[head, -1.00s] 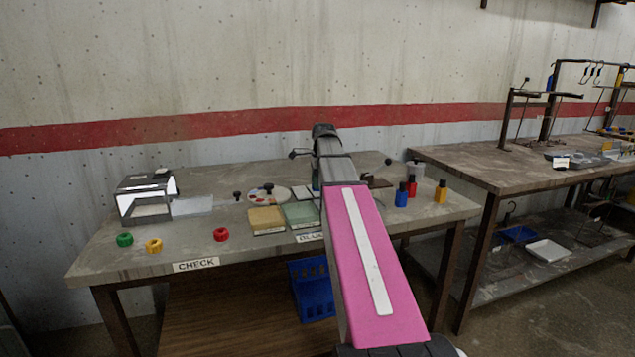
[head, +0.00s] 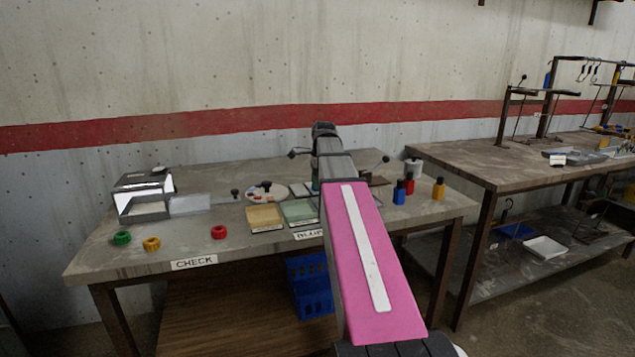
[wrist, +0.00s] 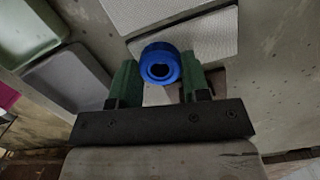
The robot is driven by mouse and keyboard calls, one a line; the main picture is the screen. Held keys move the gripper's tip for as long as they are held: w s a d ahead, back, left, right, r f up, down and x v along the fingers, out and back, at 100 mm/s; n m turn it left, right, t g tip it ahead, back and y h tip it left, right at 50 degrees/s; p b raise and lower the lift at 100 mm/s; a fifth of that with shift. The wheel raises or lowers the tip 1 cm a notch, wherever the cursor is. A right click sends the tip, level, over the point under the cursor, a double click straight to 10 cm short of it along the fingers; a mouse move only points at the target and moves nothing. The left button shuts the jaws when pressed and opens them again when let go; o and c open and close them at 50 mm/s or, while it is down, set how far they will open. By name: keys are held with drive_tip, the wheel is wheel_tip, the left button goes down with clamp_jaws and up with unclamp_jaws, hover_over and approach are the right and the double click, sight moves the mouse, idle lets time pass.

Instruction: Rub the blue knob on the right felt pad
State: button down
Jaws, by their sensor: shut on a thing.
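The blue knob (wrist: 160,64), a ring-shaped piece with a dark hole, sits between the green fingers of my gripper (wrist: 155,80) in the wrist view. My gripper is shut on it. A pale textured felt pad (wrist: 208,35) lies just beyond the knob, and a second pale pad (wrist: 150,10) lies past it at the top. I cannot tell whether the knob touches the nearer pad. In the head view my arm hides the gripper and the knob; a pale pad (head: 299,189) shows just left of the arm.
A box (head: 143,195) stands at the far left.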

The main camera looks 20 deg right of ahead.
drive_tip(key=shift+w, duration=2.05)
drive_tip(key=shift+w, duration=0.1)
drive_tip(key=shift+w, duration=0.6)
drive_tip(key=shift+s+f, duration=0.1)
drive_tip(key=shift+s, duration=0.75)
drive_tip(key=shift+s, duration=0.1)
drive_tip(key=shift+s, duration=1.3)
drive_tip(key=shift+s, duration=0.1)
drive_tip(key=shift+s, duration=0.5)
drive_tip(key=shift+w, duration=0.1)
